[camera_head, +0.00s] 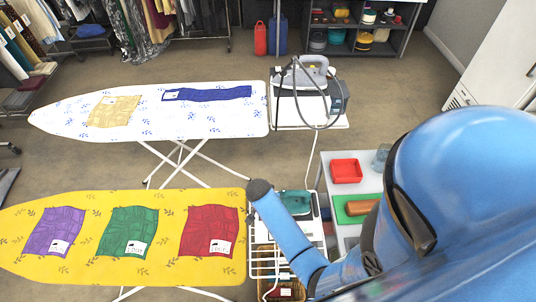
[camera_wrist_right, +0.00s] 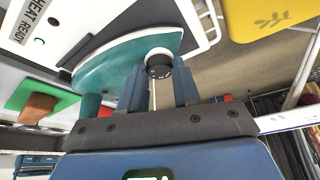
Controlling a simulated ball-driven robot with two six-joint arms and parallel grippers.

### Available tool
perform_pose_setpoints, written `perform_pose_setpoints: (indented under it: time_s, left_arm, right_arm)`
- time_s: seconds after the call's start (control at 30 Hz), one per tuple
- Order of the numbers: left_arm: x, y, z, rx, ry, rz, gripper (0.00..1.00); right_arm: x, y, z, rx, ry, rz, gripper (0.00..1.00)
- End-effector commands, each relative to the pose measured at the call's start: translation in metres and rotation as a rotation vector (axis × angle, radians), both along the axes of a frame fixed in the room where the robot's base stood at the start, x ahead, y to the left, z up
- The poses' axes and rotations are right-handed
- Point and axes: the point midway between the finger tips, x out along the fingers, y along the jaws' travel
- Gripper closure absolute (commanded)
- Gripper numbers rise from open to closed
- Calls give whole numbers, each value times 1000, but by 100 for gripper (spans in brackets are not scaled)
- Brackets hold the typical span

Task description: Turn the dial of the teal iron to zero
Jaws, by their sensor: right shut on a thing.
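The teal iron (camera_head: 296,202) rests on the stand at the right end of the yellow board in the head view, partly behind my blue arm. In the right wrist view its teal body (camera_wrist_right: 120,62) fills the upper middle. Its dial (camera_wrist_right: 158,70), a dark round knob with a pale cap, sits at the body's edge. My right gripper (camera_wrist_right: 158,82) has its two blue fingers on either side of the dial and is shut on it. The dial's marks are too small to read. My left gripper is in neither view.
A yellow ironing board (camera_head: 80,270) holds purple, green and red cloths. A white board (camera_head: 60,120) behind it holds two cloths, with a grey iron (camera_head: 313,72) at its end. A side table right of the teal iron holds a red tray (camera_head: 346,172) and a green mat (camera_head: 342,215).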

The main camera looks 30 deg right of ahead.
Motion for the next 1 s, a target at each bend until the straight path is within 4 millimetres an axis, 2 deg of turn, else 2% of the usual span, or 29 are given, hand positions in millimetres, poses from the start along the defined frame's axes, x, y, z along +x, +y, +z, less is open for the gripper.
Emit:
perform_pose_setpoints:
  time_s: [0.63, 0.67, 0.7, 0.8, 1.0]
  left_arm:
    - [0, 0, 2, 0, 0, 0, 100]
    - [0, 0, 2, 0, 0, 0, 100]
    - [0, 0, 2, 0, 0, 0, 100]
    - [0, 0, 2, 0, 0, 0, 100]
    - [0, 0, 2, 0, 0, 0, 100]
  right_arm:
    - [0, -1, 0, 0, 0, 51, 99]
    - [0, -1, 0, 0, 0, 51, 64]
    - [0, -1, 0, 0, 0, 51, 58]
    - [0, -1, 0, 0, 0, 51, 42]
    - [0, -1, 0, 0, 0, 51, 42]
